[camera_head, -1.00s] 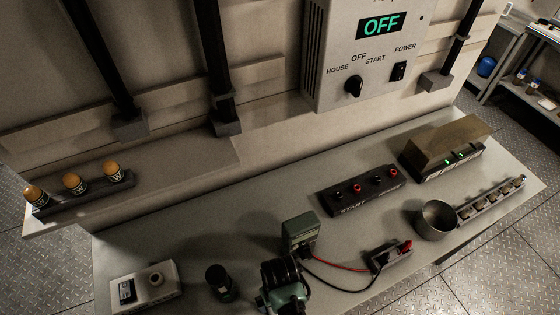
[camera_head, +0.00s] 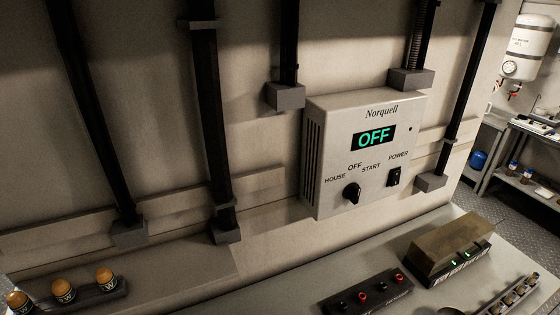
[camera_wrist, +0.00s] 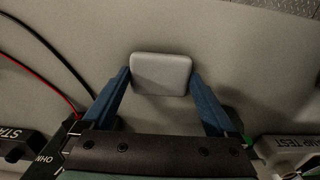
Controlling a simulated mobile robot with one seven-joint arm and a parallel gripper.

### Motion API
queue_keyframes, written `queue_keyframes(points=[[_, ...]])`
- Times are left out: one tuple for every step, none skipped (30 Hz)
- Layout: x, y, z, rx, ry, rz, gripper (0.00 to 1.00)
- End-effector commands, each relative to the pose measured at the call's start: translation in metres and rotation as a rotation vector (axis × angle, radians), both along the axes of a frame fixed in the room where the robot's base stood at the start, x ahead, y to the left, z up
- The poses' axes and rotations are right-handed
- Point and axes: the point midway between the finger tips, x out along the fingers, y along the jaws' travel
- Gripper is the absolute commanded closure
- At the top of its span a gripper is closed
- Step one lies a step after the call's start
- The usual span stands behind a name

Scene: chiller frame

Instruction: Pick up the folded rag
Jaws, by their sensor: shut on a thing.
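In the wrist view, a light grey, flat pad with rounded corners, which looks like the folded rag (camera_wrist: 161,66), sits between the fingertips of my gripper (camera_wrist: 160,82). The two blue fingers press against its left and right sides, so my gripper is shut on it. The grey bench surface (camera_wrist: 240,60) lies behind it. I cannot tell how far the rag is above the bench. Neither the rag nor my gripper shows in the head view.
In the wrist view, red and black cables (camera_wrist: 52,84) and a START box (camera_wrist: 16,140) lie left, and a labelled box (camera_wrist: 285,146) right. In the head view, a wall panel reading OFF (camera_head: 364,150) hangs above the bench. A brown-topped block (camera_head: 447,245) stands on the bench.

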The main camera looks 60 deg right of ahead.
Motion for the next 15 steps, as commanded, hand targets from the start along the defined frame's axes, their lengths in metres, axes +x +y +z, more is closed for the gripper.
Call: queue_keyframes(points=[[0.001,0.0,0.003,-0.002,-0.003,0.0,0.6],[0.001,0.0,0.005,-0.002,-0.003,0.0,0.6],[0.0,0.0,0.01,-0.001,-0.002,0.0,0.6],[0.001,0.0,0.013,-0.002,-0.003,0.0,0.6],[0.001,0.0,0.017,-0.002,-0.003,0.0,0.6],[0.0,0.0,0.023,-0.002,-0.003,0.001,0.6],[0.001,0.0,0.028,-0.003,-0.004,0.001,0.6],[0.001,0.0,0.033,-0.003,-0.004,0.001,0.6],[0.001,0.0,0.041,-0.003,-0.004,0.001,0.6],[0.001,0.0,0.047,-0.004,-0.005,0.001,0.6],[0.001,-0.001,0.052,-0.005,-0.005,0.001,0.6],[0.001,-0.001,0.06,-0.004,-0.005,0.001,0.6],[0.001,-0.001,0.065,-0.003,-0.004,0.001,0.6],[0.001,-0.001,0.07,-0.004,-0.005,0.001,0.6],[0.001,0.0,0.076,-0.003,-0.004,0.001,0.6]])
